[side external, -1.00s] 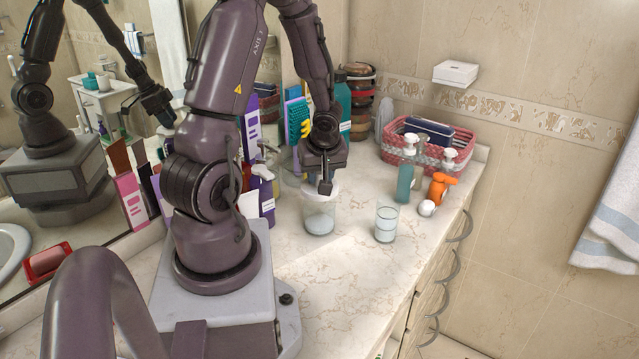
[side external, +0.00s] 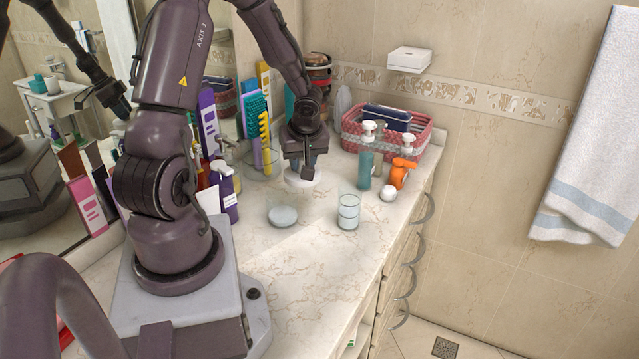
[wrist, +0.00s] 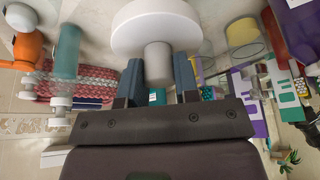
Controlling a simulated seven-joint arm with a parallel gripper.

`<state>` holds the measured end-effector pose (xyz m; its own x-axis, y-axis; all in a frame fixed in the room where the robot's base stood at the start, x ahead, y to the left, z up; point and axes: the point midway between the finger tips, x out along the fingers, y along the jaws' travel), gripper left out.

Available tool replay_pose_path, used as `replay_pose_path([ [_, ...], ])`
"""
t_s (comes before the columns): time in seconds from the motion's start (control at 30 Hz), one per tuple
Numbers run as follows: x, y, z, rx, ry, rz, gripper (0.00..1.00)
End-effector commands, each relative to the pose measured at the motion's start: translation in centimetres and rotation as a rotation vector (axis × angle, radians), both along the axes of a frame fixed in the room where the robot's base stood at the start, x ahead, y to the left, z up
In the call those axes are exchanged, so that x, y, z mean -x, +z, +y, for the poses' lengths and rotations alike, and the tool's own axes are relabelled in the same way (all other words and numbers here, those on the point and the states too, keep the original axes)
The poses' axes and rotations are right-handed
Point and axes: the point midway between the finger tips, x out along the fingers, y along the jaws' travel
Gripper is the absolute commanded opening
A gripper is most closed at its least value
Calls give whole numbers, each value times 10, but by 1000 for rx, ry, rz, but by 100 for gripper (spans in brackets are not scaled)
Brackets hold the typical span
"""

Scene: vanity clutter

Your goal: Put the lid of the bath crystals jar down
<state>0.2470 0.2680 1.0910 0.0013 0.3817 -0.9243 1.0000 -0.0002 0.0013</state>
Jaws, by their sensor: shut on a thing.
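The white lid (side external: 303,179) is a round disc with a knob. My gripper (side external: 307,165) is shut on the knob, and the lid hangs under it. The wrist view shows the lid (wrist: 157,28) large, its knob between my two fingers (wrist: 159,72). The bath crystals jar (side external: 282,214) is clear glass with pale contents. It stands open on the counter, nearer the side camera than the lid. The lid is close to the counter behind the jar; I cannot tell whether it touches.
A glass candle-like tumbler (side external: 349,212) stands right of the jar. A teal pump bottle (side external: 365,165), an orange bottle (side external: 400,173) and a pink basket (side external: 425,133) are farther right. The front counter (side external: 320,285) is clear.

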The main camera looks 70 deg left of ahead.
Motion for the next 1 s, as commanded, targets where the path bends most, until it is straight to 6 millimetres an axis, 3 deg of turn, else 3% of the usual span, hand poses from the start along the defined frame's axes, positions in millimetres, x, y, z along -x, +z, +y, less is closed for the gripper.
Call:
replay_pose_path([
  [0.17,-31,-22,34,2,1,1,7],
  [0.4,-53,-63,58,1,-2,4,7],
  [0.63,-62,-78,69,0,-1,3,7],
  [0.83,-63,-106,69,1,-2,3,7],
  [1.0,-63,-110,70,-1,-1,0,7],
])
